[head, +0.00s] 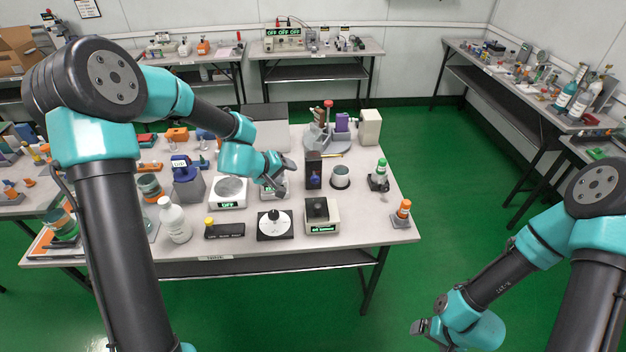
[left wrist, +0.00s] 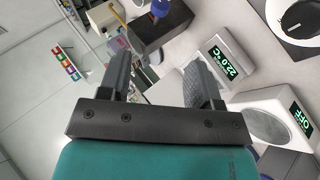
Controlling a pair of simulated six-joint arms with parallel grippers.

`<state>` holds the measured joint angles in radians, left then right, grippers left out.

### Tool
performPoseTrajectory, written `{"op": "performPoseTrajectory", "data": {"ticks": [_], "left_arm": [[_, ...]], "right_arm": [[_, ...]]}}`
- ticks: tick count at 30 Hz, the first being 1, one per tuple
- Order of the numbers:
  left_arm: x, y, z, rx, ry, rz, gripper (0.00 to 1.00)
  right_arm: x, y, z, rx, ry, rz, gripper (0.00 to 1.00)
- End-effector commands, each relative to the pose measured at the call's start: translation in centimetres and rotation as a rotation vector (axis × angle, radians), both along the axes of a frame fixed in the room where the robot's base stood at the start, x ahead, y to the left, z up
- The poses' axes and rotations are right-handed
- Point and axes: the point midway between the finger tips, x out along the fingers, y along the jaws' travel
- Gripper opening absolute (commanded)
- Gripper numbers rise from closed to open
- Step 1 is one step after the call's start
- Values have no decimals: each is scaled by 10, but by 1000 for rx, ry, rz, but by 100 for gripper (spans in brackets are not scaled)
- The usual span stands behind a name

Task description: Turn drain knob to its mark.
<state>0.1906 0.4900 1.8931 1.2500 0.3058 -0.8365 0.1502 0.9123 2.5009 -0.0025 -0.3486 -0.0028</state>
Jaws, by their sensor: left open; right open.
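I cannot read which control is the drain knob. A blue knob (head: 315,180) sits at a black block (head: 313,163) further back; both also show at the top of the left wrist view (left wrist: 160,8). My left gripper (head: 279,178) is open and empty, left of the black block and behind the dial. My right gripper (head: 420,328) is open, low over the floor, away from the table.
A small display box reading 22.0 °C (left wrist: 224,62) is close beside my left fingers. A hotplate reading OFF (head: 229,192), a white bottle (head: 174,220) and a black-topped box (head: 320,214) stand around.

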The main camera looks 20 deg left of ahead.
Motion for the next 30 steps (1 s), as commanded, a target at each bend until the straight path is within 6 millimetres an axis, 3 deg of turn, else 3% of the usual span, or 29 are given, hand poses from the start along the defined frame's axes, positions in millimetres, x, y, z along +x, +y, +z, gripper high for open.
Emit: {"op": "performPoseTrajectory", "data": {"ticks": [30], "left_arm": [[92,-61,-96,0,2,-1,58]], "right_arm": [[0,0,0,0,0,0,93]]}}
